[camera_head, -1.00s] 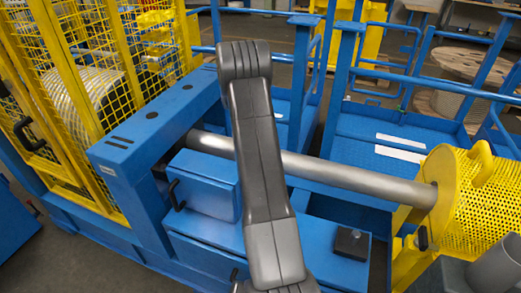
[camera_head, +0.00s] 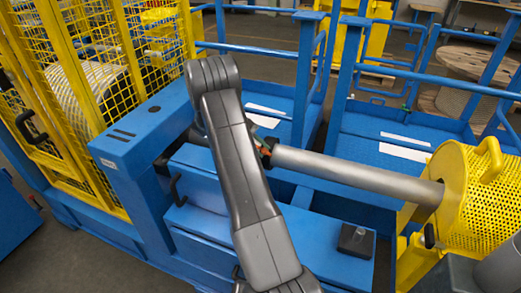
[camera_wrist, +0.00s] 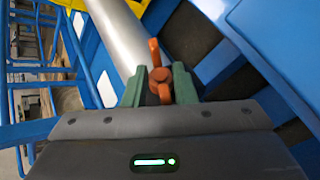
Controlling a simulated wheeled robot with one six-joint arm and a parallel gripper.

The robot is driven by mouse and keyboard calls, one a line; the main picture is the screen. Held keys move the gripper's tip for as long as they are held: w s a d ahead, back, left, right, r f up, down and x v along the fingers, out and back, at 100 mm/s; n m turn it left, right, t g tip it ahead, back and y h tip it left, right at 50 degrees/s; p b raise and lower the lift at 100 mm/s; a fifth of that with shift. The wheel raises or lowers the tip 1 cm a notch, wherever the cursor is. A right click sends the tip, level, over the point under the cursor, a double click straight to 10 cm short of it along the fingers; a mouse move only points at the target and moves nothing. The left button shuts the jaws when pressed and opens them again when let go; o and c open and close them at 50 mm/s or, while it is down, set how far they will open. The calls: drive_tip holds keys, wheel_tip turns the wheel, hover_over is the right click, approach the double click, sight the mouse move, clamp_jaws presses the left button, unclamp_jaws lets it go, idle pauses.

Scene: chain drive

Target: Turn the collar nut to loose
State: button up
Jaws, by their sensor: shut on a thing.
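The orange collar nut (camera_wrist: 155,52) shows in the wrist view as a small hub with a lobe sticking up, at the near end of the grey shaft (camera_wrist: 118,38). My gripper (camera_wrist: 160,84) has its two green fingers on either side of the nut and is shut on it. In the head view the shaft (camera_head: 355,175) runs from behind my arm to the yellow guard on the right. My arm hides most of the gripper and nut there; only a sliver of orange shows beside the arm.
A yellow mesh cage (camera_head: 90,90) stands at left and a perforated yellow guard (camera_head: 480,190) at right. Blue railings (camera_head: 430,75) stand behind.

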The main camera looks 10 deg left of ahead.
drive_tip(key=shift+f+n+h, duration=0.1)
drive_tip(key=shift+n+h, duration=0.3)
idle(0.3)
drive_tip(key=o, duration=0.8)
drive_tip(key=shift+c, duration=0.2)
drive_tip(key=b+v, duration=0.1)
drive_tip(key=v, duration=1.2)
drive_tip(key=shift+s+a+r+b, duration=0.2)
drive_tip(key=shift+a+r+b, duration=0.05)
drive_tip(key=shift+a+b, duration=0.1)
drive_tip(key=shift+d, duration=0.15)
drive_tip(key=x, duration=0.4)
drive_tip(key=p+x, duration=0.1)
drive_tip(key=x, duration=0.8)
drive_tip(key=shift+w+d+f, duration=0.2)
drive_tip(key=shift+w+f, duration=0.05)
